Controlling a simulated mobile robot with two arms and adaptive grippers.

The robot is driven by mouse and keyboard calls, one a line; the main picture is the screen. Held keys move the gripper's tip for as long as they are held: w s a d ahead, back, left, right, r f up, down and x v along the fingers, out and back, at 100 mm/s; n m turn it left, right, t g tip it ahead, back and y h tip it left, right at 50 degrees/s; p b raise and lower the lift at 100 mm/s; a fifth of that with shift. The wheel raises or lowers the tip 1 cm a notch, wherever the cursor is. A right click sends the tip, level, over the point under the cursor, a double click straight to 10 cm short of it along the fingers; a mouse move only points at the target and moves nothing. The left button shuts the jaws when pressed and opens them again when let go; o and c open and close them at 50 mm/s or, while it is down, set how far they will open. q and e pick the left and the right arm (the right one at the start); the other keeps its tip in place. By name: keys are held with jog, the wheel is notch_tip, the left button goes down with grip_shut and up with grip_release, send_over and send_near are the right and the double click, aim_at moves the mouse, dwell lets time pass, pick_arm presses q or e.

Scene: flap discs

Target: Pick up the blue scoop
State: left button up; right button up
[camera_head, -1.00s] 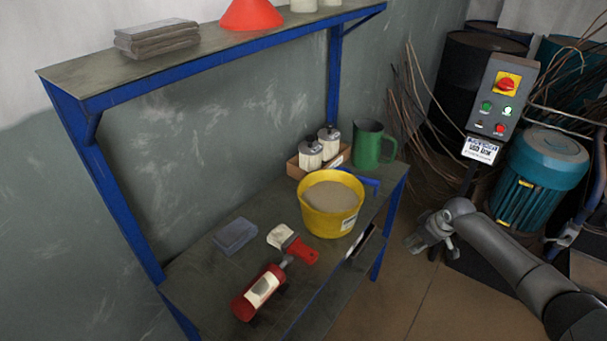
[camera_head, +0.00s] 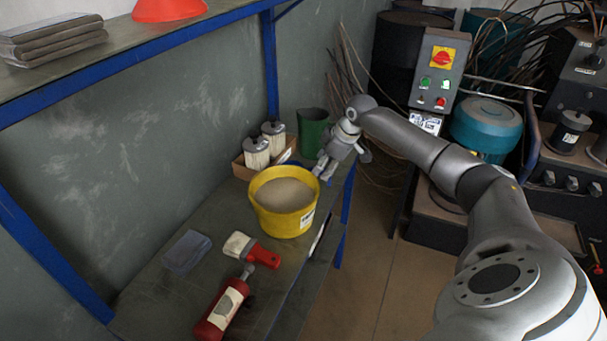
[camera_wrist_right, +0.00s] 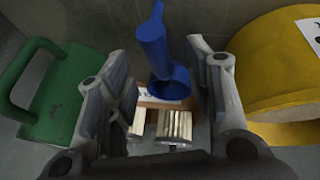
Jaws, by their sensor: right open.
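The blue scoop (camera_wrist_right: 155,45) shows in the right wrist view between the two fingers of my right gripper (camera_wrist_right: 160,70). The fingers stand apart on either side of it, with no clear contact. The bucket holds a pale, sand-like fill and also shows in the wrist view (camera_wrist_right: 268,75). My left gripper is in neither view.
A green mug (camera_head: 312,128) stands just behind my right gripper. Two white-sided canisters (camera_head: 257,153) stand in a cardboard box. A blue-framed shelf (camera_head: 130,70) runs above.

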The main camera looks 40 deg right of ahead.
jog(key=shift+x, duration=2.35)
jog(key=shift+s+d, duration=0.15)
grip_shut()
